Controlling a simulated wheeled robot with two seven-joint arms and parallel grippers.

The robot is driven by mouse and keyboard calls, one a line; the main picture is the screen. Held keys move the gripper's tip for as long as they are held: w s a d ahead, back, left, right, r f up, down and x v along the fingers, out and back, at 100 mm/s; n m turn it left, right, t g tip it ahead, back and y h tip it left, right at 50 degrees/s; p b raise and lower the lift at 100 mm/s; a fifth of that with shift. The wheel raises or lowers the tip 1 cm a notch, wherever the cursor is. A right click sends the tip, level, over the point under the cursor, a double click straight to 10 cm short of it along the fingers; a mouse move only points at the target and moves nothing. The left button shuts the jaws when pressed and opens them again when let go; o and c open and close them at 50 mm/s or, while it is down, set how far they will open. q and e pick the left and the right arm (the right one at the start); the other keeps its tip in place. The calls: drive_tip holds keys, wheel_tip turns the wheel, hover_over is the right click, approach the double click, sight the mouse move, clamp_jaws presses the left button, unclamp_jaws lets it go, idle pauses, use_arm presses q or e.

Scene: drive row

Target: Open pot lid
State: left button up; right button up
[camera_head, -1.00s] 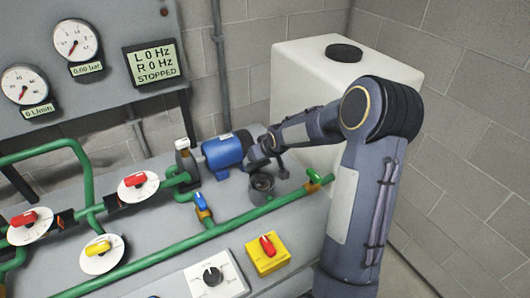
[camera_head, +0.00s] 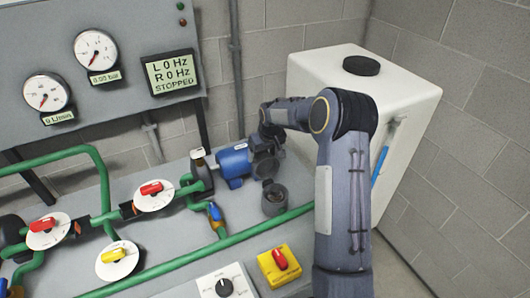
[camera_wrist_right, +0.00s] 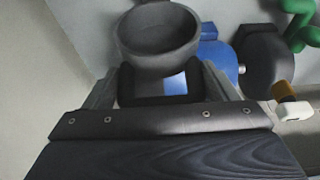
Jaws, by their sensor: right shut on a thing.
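The dark grey round pot (camera_head: 275,200) stands on the bench in front of the blue motor (camera_head: 233,162). Its top looks open and hollow. In the right wrist view the open pot (camera_wrist_right: 158,38) shows at the top, beyond my fingers. My right gripper (camera_head: 266,166) is behind and above the pot, close to the motor's end. It is shut on a dark piece (camera_wrist_right: 150,88), which seems to be the pot lid; the fingers and wrist hide much of it. The lid appears apart from the pot. My left gripper is not in view.
Green pipes (camera_head: 240,235) with coloured valves run across the bench left of and before the pot. A yellow switch box (camera_head: 281,266) is at the front. A white tank (camera_head: 320,75) stands behind my right arm. The panel (camera_head: 160,72) reads STOPPED.

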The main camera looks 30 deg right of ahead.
sight(267, 158)
drive_tip(key=shift+w+d+r, duration=0.25)
drive_tip(key=shift+w, duration=0.1)
drive_tip(key=o, duration=1)
drive_tip(key=shift+o, duration=0.3)
drive_tip(key=shift+f, duration=0.15)
drive_tip(key=shift+a, duration=0.1)
drive_tip(key=shift+b+v, duration=0.65)
drive_tip(key=shift+v, duration=3.25)
